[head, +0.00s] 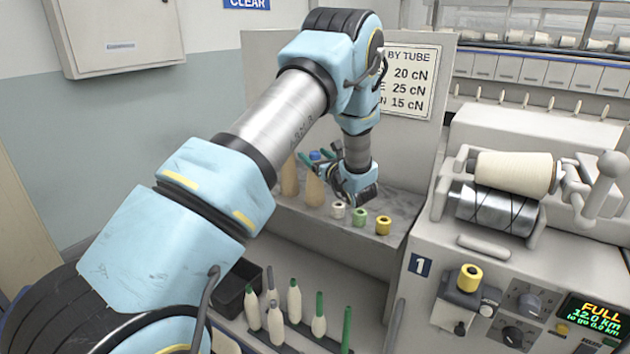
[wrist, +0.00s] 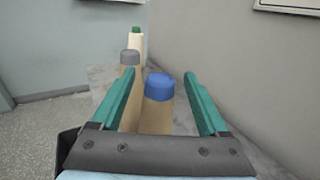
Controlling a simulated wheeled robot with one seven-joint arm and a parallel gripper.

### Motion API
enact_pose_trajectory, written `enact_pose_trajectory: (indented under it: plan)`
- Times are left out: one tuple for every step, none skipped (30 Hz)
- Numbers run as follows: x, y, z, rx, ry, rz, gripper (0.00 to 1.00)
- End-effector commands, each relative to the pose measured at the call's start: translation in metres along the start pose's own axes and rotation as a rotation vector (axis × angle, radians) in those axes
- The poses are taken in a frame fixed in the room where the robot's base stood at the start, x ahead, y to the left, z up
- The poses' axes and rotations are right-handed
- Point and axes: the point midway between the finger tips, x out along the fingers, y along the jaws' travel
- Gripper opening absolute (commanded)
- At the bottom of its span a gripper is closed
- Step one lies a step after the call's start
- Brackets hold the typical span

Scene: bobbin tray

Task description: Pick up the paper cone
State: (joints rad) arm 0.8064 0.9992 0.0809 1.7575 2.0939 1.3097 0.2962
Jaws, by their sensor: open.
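A tan, paper-coloured cone with a blue top (wrist: 159,87) stands between the two teal fingers of my gripper (wrist: 159,75) in the wrist view. The fingers are open, one on each side, with a gap to the cone on the right; contact on the left cannot be told. A second tan cone with a grey top (wrist: 130,57) stands just beyond the left finger. In the head view my gripper (head: 319,160) is over the shelf, around the blue top. A tan body (head: 314,190) shows below it, and another tan cone (head: 289,177) stands to the left.
A white cone with a green top (wrist: 136,40) stands farther back. White, green and yellow small spools (head: 360,216) line the shelf's front. Several green- and grey-tipped bobbins (head: 293,300) stand lower down beside a black bin (head: 238,288). A grey panel (wrist: 225,65) rises close on the right.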

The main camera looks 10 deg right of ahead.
Motion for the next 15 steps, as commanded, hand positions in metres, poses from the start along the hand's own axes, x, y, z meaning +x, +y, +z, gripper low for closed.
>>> enact_pose_trajectory:
  plan:
    - [-0.0001, 0.0000, -0.0001, 0.000, 0.000, 0.000, 0.78]
    - [-0.0001, 0.0000, -0.0001, 0.000, 0.000, 0.000, 0.74]
    - [-0.0002, 0.0000, 0.0000, 0.000, 0.000, 0.000, 0.70]
    - [-0.0002, 0.0000, 0.0000, 0.000, 0.000, 0.000, 0.66]
    - [-0.0002, 0.0000, 0.0000, 0.000, 0.000, 0.000, 0.63]
    - [-0.0003, 0.0000, 0.0001, 0.000, 0.000, 0.000, 0.58]
    - [-0.0003, 0.0000, 0.0001, 0.000, 0.000, 0.000, 0.55]
    - [-0.0003, 0.0000, 0.0001, 0.000, 0.000, 0.000, 0.52]
    - [-0.0003, 0.0000, 0.0001, 0.000, 0.000, 0.000, 0.47]
    - [-0.0003, 0.0000, 0.0001, 0.000, 0.000, 0.000, 0.44]
    - [-0.0003, 0.0000, 0.0002, 0.000, 0.000, 0.000, 0.40]
    - [-0.0003, 0.0000, 0.0002, 0.000, 0.000, 0.000, 0.36]
    - [-0.0003, 0.0000, 0.0002, 0.000, 0.000, 0.000, 0.33]
    - [-0.0003, 0.0000, 0.0002, 0.000, 0.000, 0.000, 0.29]
    - [-0.0003, 0.0000, 0.0002, 0.000, 0.000, 0.000, 0.25]
